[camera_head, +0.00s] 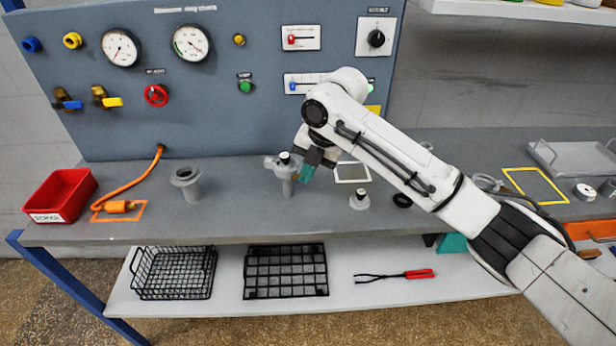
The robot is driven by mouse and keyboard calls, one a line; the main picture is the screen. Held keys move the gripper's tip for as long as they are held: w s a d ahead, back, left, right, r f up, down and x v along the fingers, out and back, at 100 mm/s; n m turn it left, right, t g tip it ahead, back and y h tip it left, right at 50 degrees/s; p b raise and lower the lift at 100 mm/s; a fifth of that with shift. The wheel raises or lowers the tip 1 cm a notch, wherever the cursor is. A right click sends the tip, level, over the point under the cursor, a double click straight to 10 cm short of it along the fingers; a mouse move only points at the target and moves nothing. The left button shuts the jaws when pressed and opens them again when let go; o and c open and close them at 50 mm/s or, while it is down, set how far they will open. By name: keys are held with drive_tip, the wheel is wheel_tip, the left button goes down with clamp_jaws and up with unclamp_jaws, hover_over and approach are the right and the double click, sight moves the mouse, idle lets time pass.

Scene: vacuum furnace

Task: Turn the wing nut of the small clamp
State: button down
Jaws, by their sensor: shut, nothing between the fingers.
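The small clamp (287,173) is a grey metal piece on a short upright post, standing on the grey bench just right of the picture's middle left. The fingers are shut and look empty. My gripper hides part of the clamp's right side, and I cannot tell whether they touch. The wing nut is too small to make out clearly.
A grey flanged post (186,183) stands left of the clamp, and a small metal fitting (359,199) stands to its right. The blue gauge panel (210,110) rises at the back. A red bin (60,195) is far left.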

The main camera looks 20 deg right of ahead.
drive_tip(key=t+y+b, duration=0.1)
drive_tip(key=b, duration=0.1)
drive_tip(key=f+t+y+b, duration=0.1)
drive_tip(key=y+b, duration=0.1)
drive_tip(key=b, duration=0.1)
drive_tip(key=s+d+f+t+y+b, duration=0.1)
drive_tip(key=t+y+b, duration=0.1)
drive_tip(key=shift+b, duration=0.4)
idle(0.3)
drive_tip(key=shift+b, duration=0.35)
drive_tip(key=f+t+y+b, duration=0.1)
drive_tip(key=y+b, duration=0.1)
drive_tip(key=b, duration=0.4)
drive_tip(key=f+t+y+b, duration=0.1)
drive_tip(key=t+y+b, duration=0.1)
drive_tip(key=b, duration=0.4)
drive_tip(key=shift+b, duration=0.3)
drive_tip(key=t+y+b, duration=0.1)
drive_tip(key=y+b, duration=0.1)
drive_tip(key=b, duration=0.4)
drive_tip(key=shift+f+t, duration=0.2)
drive_tip(key=shift+t, duration=0.2)
drive_tip(key=shift+y+b, duration=0.3)
drive_tip(key=shift+b, duration=0.35)
